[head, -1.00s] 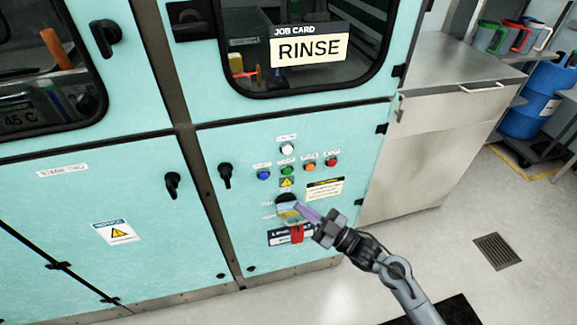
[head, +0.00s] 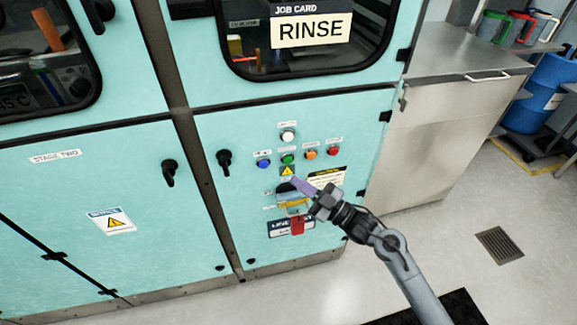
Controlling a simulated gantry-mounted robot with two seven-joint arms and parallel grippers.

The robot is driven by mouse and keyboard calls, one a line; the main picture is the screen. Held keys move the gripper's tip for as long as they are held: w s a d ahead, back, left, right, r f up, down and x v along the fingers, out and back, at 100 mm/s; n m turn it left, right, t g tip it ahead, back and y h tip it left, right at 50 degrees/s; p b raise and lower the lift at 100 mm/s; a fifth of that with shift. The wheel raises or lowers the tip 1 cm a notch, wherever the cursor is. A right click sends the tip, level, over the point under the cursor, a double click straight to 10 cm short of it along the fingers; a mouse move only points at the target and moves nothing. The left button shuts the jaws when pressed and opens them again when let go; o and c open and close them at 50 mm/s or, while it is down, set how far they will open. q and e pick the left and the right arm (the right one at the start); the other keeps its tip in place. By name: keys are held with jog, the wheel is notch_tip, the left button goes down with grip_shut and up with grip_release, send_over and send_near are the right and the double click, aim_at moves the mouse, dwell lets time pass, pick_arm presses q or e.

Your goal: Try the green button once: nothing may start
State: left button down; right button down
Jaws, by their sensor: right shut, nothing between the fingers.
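The green button (head: 288,160) is on the turquoise cabinet front, in a row between a blue button (head: 263,163) and an orange button (head: 310,154). A red button (head: 333,152) is at the row's right end, and a white button (head: 288,136) is above. My right gripper (head: 298,185) is shut and empty. Its tip appears just below and right of the green button; I cannot tell its distance from the panel. Below the row is a dark rotary switch (head: 284,189), partly hidden by the gripper, with a red tag (head: 297,225) hanging under it. My left gripper is not in view.
A job card reading RINSE (head: 312,28) is on the window above. Black door handles (head: 224,161) stick out left of the buttons. A steel counter (head: 450,130) stands at the right. The floor in front is clear around a drain grate (head: 500,246).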

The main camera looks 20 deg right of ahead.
aim_at(288, 159)
jog(key=w+b, duration=0.2)
jog(key=w, duration=0.2)
jog(key=shift+w+d, duration=0.15)
jog(key=shift+w, duration=0.1)
dwell(0.4)
dwell(0.7)
dwell(0.8)
jog(key=shift+w, duration=0.4)
